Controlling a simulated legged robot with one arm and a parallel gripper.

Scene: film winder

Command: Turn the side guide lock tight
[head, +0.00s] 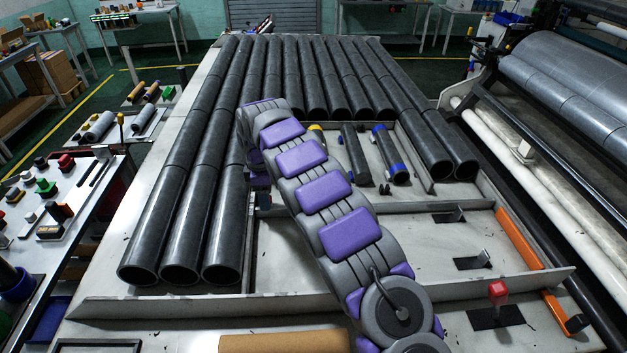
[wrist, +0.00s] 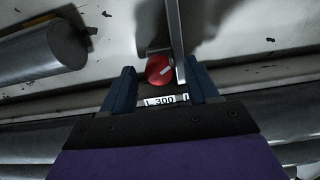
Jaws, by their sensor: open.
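A round red knob (wrist: 158,70) with a pale mark across its face shows in the wrist view, beside a thin upright metal plate (wrist: 174,35). It looks like the side guide lock. My gripper (wrist: 161,75) is open, with one blue finger to the left of the knob and the other to the right, past the plate. No finger visibly touches the knob. In the head view my purple and grey arm reaches away to the left and hides the knob.
Long dark tubes (head: 200,180) lie in rows left of and behind my arm. A grey cylinder (wrist: 42,57) lies to the left in the wrist view. A red-topped lever (head: 497,290) stands at the front right. A low metal rail (head: 190,308) crosses the table's front.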

